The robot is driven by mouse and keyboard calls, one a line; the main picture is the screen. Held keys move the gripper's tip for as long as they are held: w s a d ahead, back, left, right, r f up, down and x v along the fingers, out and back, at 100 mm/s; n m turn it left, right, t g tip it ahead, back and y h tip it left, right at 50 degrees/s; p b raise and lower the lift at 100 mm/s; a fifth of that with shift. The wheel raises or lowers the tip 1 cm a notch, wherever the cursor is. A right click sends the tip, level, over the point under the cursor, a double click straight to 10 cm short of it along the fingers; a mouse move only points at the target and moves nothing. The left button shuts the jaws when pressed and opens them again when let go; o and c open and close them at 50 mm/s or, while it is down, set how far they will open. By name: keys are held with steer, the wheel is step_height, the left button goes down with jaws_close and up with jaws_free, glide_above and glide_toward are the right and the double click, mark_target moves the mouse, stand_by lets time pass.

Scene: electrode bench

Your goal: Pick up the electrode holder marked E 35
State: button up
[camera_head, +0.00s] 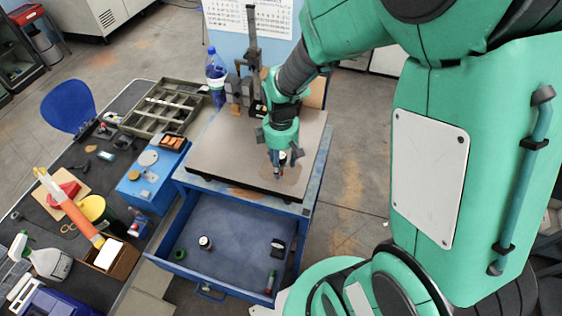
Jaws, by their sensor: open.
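My gripper (278,172) points down over the right front part of the grey-brown plate (225,150) on the blue bench. It is open. A small dark and pale thing shows at its fingers, but I cannot tell whether it is a part of the gripper or an object. Small items lie in the open drawer (235,222): a dark cylinder with a pale top (205,242), a black piece (278,246), a green ring (179,254) and a thin green and red piece (270,282). No E 35 mark is legible, so I cannot tell which is the electrode holder.
A grey upright machine (252,55) stands at the plate's back, beside a blue-capped bottle (216,75). To the left are a divided tray (165,108), a blue box (150,180) and a spray bottle (45,260). The plate's left part is clear.

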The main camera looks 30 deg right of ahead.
mark_target(281, 155)
stand_by(0.5)
jaws_close()
steer(key=shift+r, duration=0.15)
steer(key=shift+w+r, duration=0.1)
steer(key=shift+r, duration=0.45)
step_height(281, 155, up, 2)
steer(key=shift+r, duration=0.1)
steer(key=s+a+r, duration=0.1)
steer(key=s, duration=1.5)
steer(key=shift+a+r, duration=0.2)
steer(key=shift+a, duration=0.2)
